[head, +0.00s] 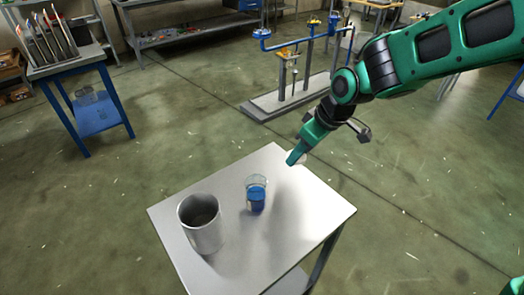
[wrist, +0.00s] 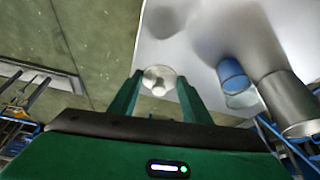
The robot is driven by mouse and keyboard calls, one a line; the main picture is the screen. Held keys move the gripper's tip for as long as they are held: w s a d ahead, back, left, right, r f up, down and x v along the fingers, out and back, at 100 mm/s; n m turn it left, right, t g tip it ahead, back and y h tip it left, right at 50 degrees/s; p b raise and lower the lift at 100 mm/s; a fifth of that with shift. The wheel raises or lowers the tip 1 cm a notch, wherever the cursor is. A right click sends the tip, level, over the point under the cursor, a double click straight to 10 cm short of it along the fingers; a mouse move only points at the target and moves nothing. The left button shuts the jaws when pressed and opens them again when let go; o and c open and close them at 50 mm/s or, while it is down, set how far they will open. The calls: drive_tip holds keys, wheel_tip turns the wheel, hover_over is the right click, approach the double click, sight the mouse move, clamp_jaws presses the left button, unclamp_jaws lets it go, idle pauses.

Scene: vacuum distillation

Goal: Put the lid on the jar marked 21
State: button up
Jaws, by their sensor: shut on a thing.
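A small glass jar (head: 256,197) with blue contents stands upright on the grey table; no lid shows on it, and I cannot read a mark. It also shows in the wrist view (wrist: 234,78), to the right of my gripper. My gripper (head: 294,158) is above the table, to the right of the jar and apart from it. In the wrist view my gripper (wrist: 158,86) is shut on a pale, round, clear lid (wrist: 159,78) with a knob, held between the fingertips. In the head view the lid is mostly hidden behind the fingers.
A grey metal can (head: 200,226) stands on the table (head: 290,225) to the left of the jar. The table's right side is bare. A blue and grey stand (head: 285,85) is on the floor behind. A blue side table (head: 95,110) is at the far left.

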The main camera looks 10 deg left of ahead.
drive_tip(key=s+a+r+n+g, duration=0.2)
drive_tip(key=s+a+r+n, duration=0.4)
drive_tip(key=s+a+r, duration=0.4)
wheel_tip(320, 180, down, 7)
drive_tip(key=s+d, duration=0.1)
drive_tip(key=shift+s+d+y, duration=0.2)
drive_tip(key=shift+s+y, duration=0.1)
drive_tip(key=shift+s, duration=0.05)
drive_tip(key=shift+f, duration=0.5)
idle(2.1)
drive_tip(key=o, duration=1.6)
wheel_tip(320, 180, up, 7)
idle(0.6)
idle(0.3)
